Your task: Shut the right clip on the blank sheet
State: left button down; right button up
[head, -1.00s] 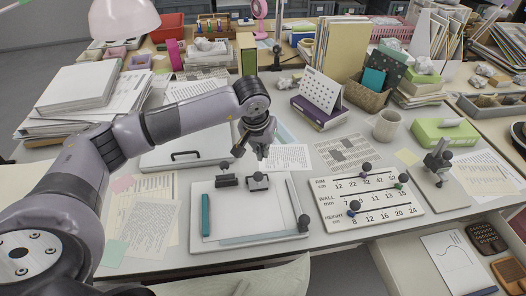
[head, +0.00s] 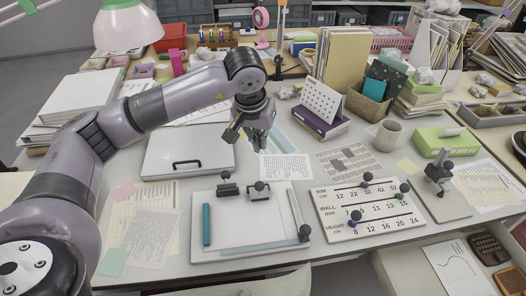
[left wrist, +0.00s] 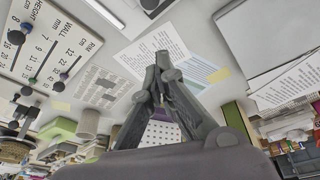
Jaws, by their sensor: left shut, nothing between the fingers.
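The white board (head: 200,252) lies near the table's front edge with a pale blank sheet (head: 245,222) on it. Two dark clips with round knobs sit at its back edge: the left clip (head: 228,188) and the right clip (head: 259,191). At this size I cannot tell whether the right clip is open or shut. My left gripper (head: 258,147) hangs above and behind the right clip, apart from it. In the left wrist view its fingertips (left wrist: 160,62) come together with nothing between them. My right gripper is not in view.
A teal strip (head: 206,224) and a grey bar with a knob (head: 300,218) lie along the board's sides. A printed page (head: 285,167) lies behind.

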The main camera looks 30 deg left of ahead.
pick_arm(q)
jog(key=shift+v, duration=1.55)
